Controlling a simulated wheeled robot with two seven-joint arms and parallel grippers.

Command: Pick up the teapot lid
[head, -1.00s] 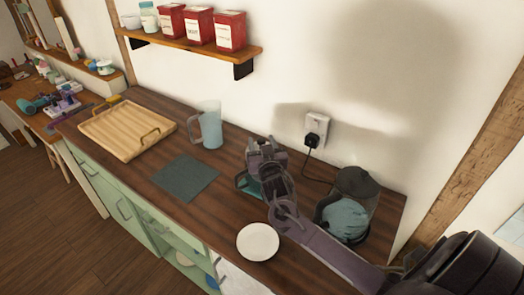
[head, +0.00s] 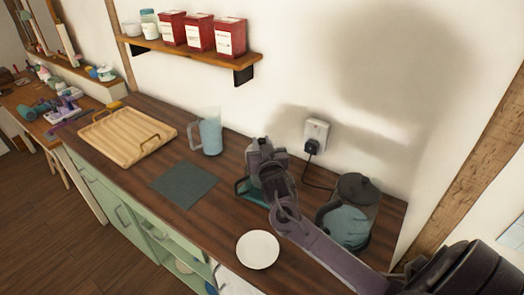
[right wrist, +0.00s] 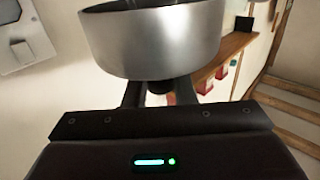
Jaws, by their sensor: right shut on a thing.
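My right gripper (head: 262,166) is over the wooden counter, above and in front of a teal pot with a dark handle (head: 243,190), and hides most of it. In the right wrist view, the dark fingers of my right gripper (right wrist: 163,92) are closed on the dark knob of a round silver piece, which I take for the teapot lid (right wrist: 150,45). The lid is hidden behind the gripper in the head view. I cannot tell whether it is clear of the pot. My left gripper is not in view.
A kettle with a dark top (head: 348,215) stands right of my forearm, near a wall socket (head: 316,134). A white plate (head: 258,249) lies at the front edge. A grey mat (head: 185,184), a jug (head: 207,133) and a wooden tray (head: 108,133) are to the left.

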